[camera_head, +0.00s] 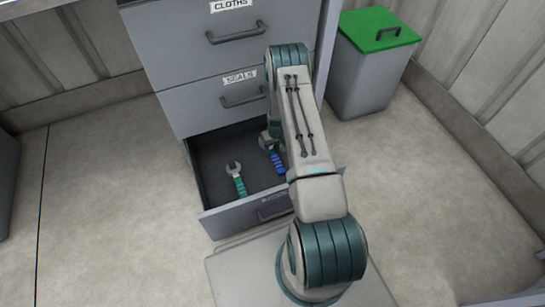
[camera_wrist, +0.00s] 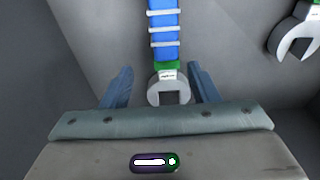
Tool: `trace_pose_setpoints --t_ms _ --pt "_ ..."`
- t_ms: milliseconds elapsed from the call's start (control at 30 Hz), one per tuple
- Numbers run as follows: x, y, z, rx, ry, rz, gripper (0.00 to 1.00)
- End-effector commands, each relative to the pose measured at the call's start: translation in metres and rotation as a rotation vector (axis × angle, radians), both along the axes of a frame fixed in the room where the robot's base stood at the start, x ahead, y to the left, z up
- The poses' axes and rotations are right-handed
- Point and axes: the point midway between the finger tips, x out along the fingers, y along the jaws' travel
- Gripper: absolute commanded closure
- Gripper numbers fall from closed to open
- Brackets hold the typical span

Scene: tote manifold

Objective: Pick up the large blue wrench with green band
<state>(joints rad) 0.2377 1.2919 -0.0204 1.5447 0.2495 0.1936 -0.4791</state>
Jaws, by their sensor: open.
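The large blue wrench (camera_wrist: 163,30) with a green band (camera_wrist: 167,66) lies in the open bottom drawer (camera_head: 215,150). In the wrist view its blue handle with pale rings runs up out of the frame, and its grey open jaw points toward my gripper (camera_wrist: 160,76). My gripper is open, with one finger on each side of the jaw end; I cannot tell how far above it they are. In the head view the wrench (camera_head: 277,160) shows beside my arm, which hides part of it and my gripper.
A green-handled wrench (camera_head: 239,184) lies left of the blue one in the drawer; its grey jaw (camera_wrist: 292,38) shows at upper right in the wrist view. Drawer walls surround both. Closed drawers (camera_head: 215,100) rise above. A green-lidded bin (camera_head: 365,75) stands right.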

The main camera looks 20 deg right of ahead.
Motion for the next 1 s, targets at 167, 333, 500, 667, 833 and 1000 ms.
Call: trace_pose_setpoints --t_ms 167,333,500,667,833,1000 --pt "0.001 0.003 -0.009 0.0 0.0 0.002 0.45" --pt "0.001 0.008 -0.031 0.0 0.001 0.002 0.45" --pt "0.003 0.009 -0.053 0.001 -0.001 0.001 0.45" --pt "0.004 0.009 -0.054 0.001 -0.001 0.002 0.45" --pt "0.004 0.009 -0.053 0.001 0.0 0.002 0.65" --pt "0.004 0.009 -0.053 0.001 0.0 0.001 0.99"
